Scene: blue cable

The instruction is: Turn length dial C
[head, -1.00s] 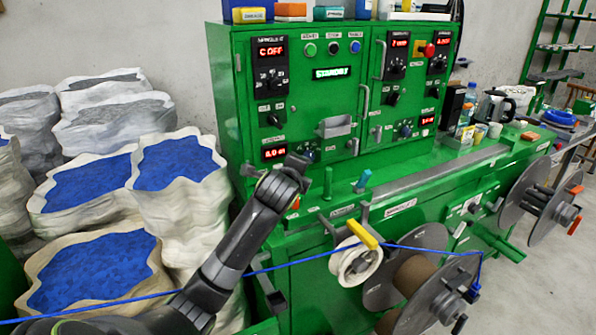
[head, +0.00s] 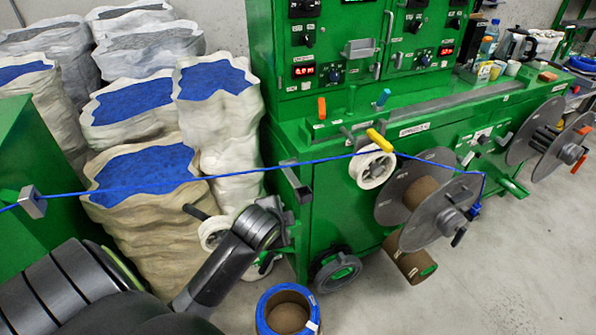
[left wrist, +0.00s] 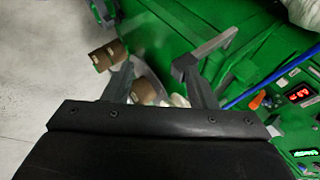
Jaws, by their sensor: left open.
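A dark dial (head: 335,74) sits on the green machine's front panel, right of a red lit display (head: 303,70). A similar dial (head: 425,58) sits farther right beside another red display (head: 445,50). The labels are too small to read, so I cannot tell which is C. My left gripper (head: 262,222) is below and left of both dials, apart from the panel. In the left wrist view my left gripper (left wrist: 155,72) is open with nothing held. A red display (left wrist: 298,93) shows at that view's right edge. My right gripper is out of view.
A blue cable (head: 240,172) runs across in front of the machine, above my left gripper. A yellow lever (head: 378,140), a white spool (head: 371,168) and grey reels (head: 440,215) stick out in front. Sacks of blue granules (head: 140,180) stand left. Floor at lower right is clear.

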